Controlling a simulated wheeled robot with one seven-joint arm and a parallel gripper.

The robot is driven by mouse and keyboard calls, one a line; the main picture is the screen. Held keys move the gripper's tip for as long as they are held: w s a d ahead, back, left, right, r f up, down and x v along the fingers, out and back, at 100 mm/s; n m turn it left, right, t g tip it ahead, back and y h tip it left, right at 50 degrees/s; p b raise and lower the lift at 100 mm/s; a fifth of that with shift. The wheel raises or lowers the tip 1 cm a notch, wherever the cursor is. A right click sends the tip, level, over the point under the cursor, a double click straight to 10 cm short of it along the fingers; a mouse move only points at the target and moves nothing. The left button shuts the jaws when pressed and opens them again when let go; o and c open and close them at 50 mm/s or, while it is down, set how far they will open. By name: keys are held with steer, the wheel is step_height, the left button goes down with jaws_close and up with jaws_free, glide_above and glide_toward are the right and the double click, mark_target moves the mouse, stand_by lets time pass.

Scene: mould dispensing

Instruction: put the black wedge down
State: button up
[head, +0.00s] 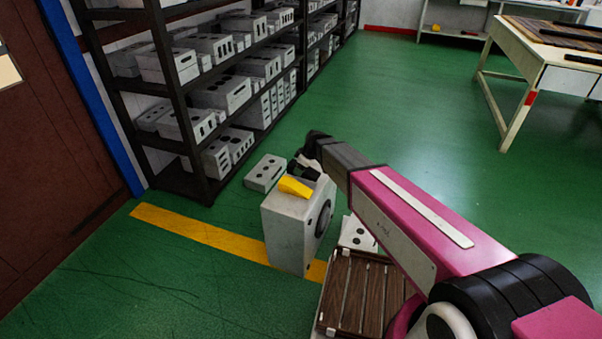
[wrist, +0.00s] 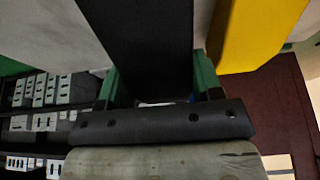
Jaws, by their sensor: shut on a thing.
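The black wedge (wrist: 138,38) is between the two green fingers of my gripper (wrist: 157,80) in the wrist view. My gripper is shut on it. In the head view my gripper (head: 304,166) is just above the top of a tall grey mould block (head: 286,226), and the black wedge is hard to make out from the dark gripper parts. A yellow wedge (head: 294,186) is on top of that block, close beside my gripper. The yellow wedge (wrist: 262,35) also shows right of the black one in the wrist view. I cannot tell whether the black wedge touches the block.
A dark shelf rack (head: 178,100) with many grey moulds stands at the left. A flat grey mould (head: 265,173) lies on the floor behind the block. A brown slatted pallet (head: 350,300) is in front of it. A table (head: 545,70) stands far right; the green floor between is clear.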

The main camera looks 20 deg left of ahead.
mark_target(311, 172)
steer(key=shift+f, duration=1.3)
steer(key=o, duration=1.1)
steer(key=shift+f, duration=0.15)
steer(key=shift+c, duration=0.2)
steer(key=v, duration=1.2)
steer(key=shift+r, duration=0.25)
